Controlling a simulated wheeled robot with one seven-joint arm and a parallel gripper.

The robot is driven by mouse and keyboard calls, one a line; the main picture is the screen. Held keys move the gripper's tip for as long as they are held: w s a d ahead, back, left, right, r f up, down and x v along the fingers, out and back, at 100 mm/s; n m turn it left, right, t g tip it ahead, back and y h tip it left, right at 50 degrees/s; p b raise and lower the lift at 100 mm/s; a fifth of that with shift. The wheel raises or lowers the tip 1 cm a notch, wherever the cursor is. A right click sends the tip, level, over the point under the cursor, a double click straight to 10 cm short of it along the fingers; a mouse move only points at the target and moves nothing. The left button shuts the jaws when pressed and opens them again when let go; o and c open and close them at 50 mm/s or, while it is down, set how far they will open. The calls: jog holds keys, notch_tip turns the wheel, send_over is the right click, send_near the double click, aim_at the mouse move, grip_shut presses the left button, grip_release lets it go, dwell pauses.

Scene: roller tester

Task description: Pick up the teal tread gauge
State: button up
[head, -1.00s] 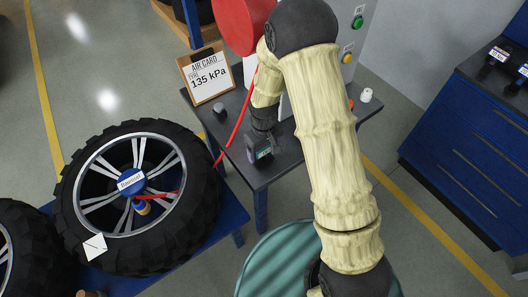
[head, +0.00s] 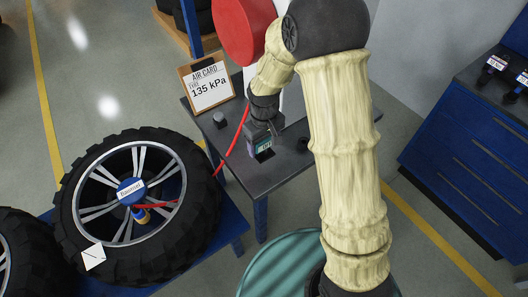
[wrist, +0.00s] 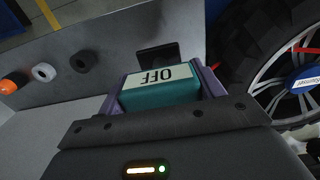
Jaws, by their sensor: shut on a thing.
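The teal tread gauge (wrist: 160,93) is held between the two purple fingers of my gripper (wrist: 161,97) in the wrist view. Its pale display reads OFF, upside down in that picture. In the head view my gripper (head: 261,141) points down over the dark work table (head: 245,176), and the gauge (head: 263,148) shows small and dark at its tip. I cannot tell from the head view how far the gauge is above the table. A dark square piece (wrist: 158,54) lies just beyond the gauge in the wrist view.
The air card (head: 207,84) reading 135 kPa stands at the table's back left. A red hose (head: 236,136) runs close left of my gripper to the wheel (head: 203,207). A teal drum (head: 262,262) stands in front. A blue cabinet (head: 455,150) is at right.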

notch_tip(320, 180, up, 2)
jog(key=shift+r, duration=0.1)
dwell(0.7)
